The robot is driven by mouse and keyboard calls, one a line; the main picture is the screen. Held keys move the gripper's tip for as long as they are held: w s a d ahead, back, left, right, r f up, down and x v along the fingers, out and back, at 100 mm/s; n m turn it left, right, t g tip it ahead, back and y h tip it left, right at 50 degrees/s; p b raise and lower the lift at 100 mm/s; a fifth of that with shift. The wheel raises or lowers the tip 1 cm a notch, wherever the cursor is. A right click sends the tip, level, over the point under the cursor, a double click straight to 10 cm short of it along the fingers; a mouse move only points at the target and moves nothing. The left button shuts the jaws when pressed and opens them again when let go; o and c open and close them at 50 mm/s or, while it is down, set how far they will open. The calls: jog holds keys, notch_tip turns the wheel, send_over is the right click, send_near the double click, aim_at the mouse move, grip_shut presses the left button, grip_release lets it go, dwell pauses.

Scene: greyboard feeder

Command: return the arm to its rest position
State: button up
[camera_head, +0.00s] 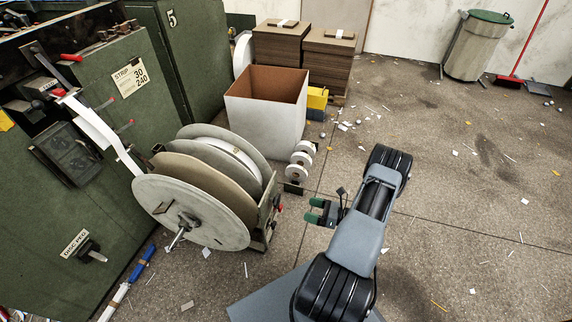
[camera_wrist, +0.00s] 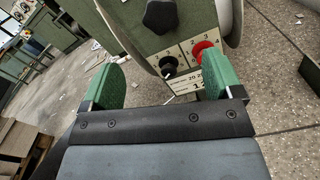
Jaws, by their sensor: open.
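My gripper (camera_head: 316,212) has green finger pads and is open and empty, just right of the reel stand in the head view. In the wrist view my gripper (camera_wrist: 160,82) shows its two green pads wide apart at either side. Between and beyond them is a panel (camera_wrist: 183,62) with a black knob (camera_wrist: 168,66) and a red knob (camera_wrist: 203,47). My arm is bent low over the floor, reaching up from the bottom of the head view. I cannot tell the exact gap between the pads and the panel.
The reel stand (camera_head: 192,211) holds several large discs beside green cabinets (camera_head: 85,120). A white open box (camera_head: 265,112) and small white rolls (camera_head: 300,161) stand behind. Stacks of board (camera_head: 327,62) and a bin (camera_head: 478,47) are at the back. The floor (camera_head: 470,180) at right is mostly clear, with scraps.

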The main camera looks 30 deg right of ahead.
jog(key=shift+r, duration=0.1)
jog(key=w+a+r+n+g+p, duration=0.1)
jog(key=a+r+n+g+p, duration=0.35)
jog(key=r, duration=0.55)
jog(key=a+r+n+g+h+p, duration=0.1)
jog(key=a+r+n+g+p, duration=0.35)
jog(key=r, duration=0.55)
jog(key=w+a+r+n+g+p, duration=0.1)
jog(key=a+r+n+g+p, duration=0.1)
jog(key=r+n+g+p, duration=0.45)
jog(key=s+a+r+n+t+h+p, duration=0.2)
jog(key=r+n+h+p, duration=0.1)
jog(key=r, duration=0.8)
jog(key=s+a+r+n+t+h+p, duration=0.2)
jog(key=r+n+p, duration=0.4)
jog(key=r, duration=0.6)
jog(key=s+a+r+n+t+h+p, duration=0.2)
jog(key=s+a+r+n+h+p, duration=0.2)
jog(key=r, duration=0.7)
jog(key=n+h, duration=0.2)
jog(key=n, duration=0.1)
jog(key=shift+r+p, duration=0.3)
jog(key=shift+r, duration=0.1)
jog(key=shift+s, duration=0.1)
jog(key=shift+c, duration=0.2)
